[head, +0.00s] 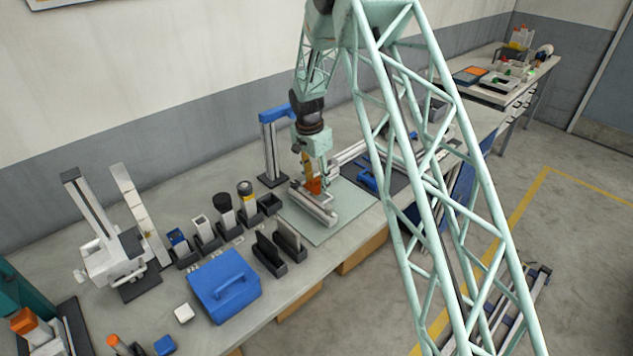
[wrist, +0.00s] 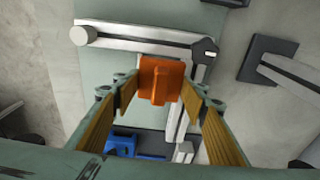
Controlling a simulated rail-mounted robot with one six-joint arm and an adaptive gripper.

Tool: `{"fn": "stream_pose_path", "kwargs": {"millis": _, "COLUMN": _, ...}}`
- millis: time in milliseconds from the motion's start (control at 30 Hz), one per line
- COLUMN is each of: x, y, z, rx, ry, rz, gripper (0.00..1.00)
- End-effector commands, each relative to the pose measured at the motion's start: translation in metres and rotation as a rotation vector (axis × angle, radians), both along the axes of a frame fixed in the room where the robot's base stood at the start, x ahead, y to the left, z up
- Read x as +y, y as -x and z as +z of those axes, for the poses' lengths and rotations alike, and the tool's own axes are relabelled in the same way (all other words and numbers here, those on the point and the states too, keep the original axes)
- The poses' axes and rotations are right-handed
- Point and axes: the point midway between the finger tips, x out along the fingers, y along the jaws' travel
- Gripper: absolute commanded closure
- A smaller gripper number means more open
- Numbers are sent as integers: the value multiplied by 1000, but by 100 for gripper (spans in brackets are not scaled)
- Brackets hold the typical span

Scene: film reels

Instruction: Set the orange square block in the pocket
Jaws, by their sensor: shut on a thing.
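The orange square block (head: 314,186) is between the fingers of my gripper (head: 314,180), low over the pale green plate (head: 338,222) on the bench. In the wrist view, the block (wrist: 160,72), with a raised rib, sits between the two wood-coloured fingers of my gripper (wrist: 160,95), which is shut on it. A grey rail (wrist: 135,38) with a round knob crosses beyond the block, and another rail meets it near the right end. The block partly covers this corner. I cannot tell which spot is the pocket, or whether the block touches the plate.
A blue-topped post (head: 270,148) stands left of my gripper. Black holders (head: 280,250) and a blue case (head: 223,287) are on the nearer bench to the left. A blue part (head: 368,178) lies to the right. The front of the green plate is clear.

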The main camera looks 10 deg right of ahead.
Motion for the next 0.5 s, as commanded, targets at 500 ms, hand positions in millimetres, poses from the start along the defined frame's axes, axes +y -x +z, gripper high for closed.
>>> {"fn": "stream_pose_path", "kwargs": {"millis": 500, "x": 0, "y": 0, "z": -3, "rx": 0, "ry": 0, "rz": 0, "gripper": 47}}
